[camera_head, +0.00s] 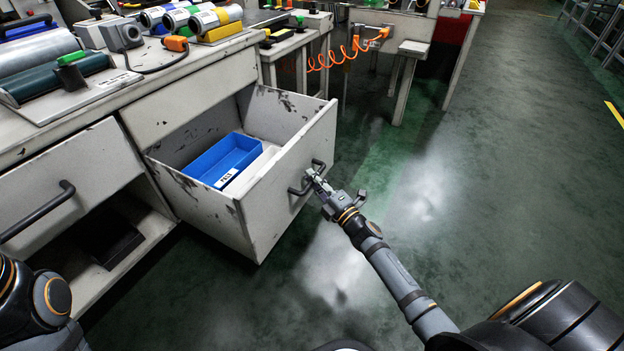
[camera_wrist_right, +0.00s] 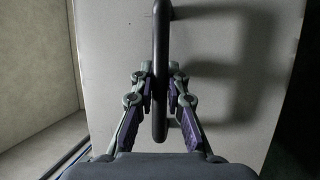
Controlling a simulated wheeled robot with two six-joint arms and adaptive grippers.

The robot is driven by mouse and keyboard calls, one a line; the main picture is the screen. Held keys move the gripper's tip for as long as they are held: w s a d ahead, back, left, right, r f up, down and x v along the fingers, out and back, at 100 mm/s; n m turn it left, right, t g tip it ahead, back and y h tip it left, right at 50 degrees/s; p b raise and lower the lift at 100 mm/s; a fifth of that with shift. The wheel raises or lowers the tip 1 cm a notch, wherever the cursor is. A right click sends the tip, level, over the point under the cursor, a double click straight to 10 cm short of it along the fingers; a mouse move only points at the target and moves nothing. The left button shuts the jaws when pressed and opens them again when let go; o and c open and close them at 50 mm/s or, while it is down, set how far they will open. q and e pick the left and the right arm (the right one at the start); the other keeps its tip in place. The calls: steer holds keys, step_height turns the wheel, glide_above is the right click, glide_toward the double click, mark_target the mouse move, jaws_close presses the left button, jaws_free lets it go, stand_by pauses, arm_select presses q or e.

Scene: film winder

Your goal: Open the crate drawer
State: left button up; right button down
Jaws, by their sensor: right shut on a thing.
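The crate drawer (camera_head: 287,199) is a worn white drawer pulled well out of the bench in the head view. A blue crate (camera_head: 222,160) with a white label lies inside it. My right gripper (camera_head: 318,181) is at the drawer's front, shut on the black bar handle (camera_head: 293,190). In the right wrist view the handle (camera_wrist_right: 160,60) passes between the two fingers of my right gripper (camera_wrist_right: 160,100), with the pale drawer front (camera_wrist_right: 110,50) behind. My left gripper is not in view; only part of that arm shows at the lower left.
A second drawer (camera_head: 75,180) with a black handle is shut at the left. An open shelf with a dark box (camera_head: 108,240) lies below it. Rolls (camera_head: 215,20) and devices stand on the bench top. The green floor (camera_head: 480,180) at the right is clear.

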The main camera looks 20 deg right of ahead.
steer(key=c, duration=1.3)
jaws_free()
steer(key=shift+c, duration=0.2)
steer(key=v, duration=1.2)
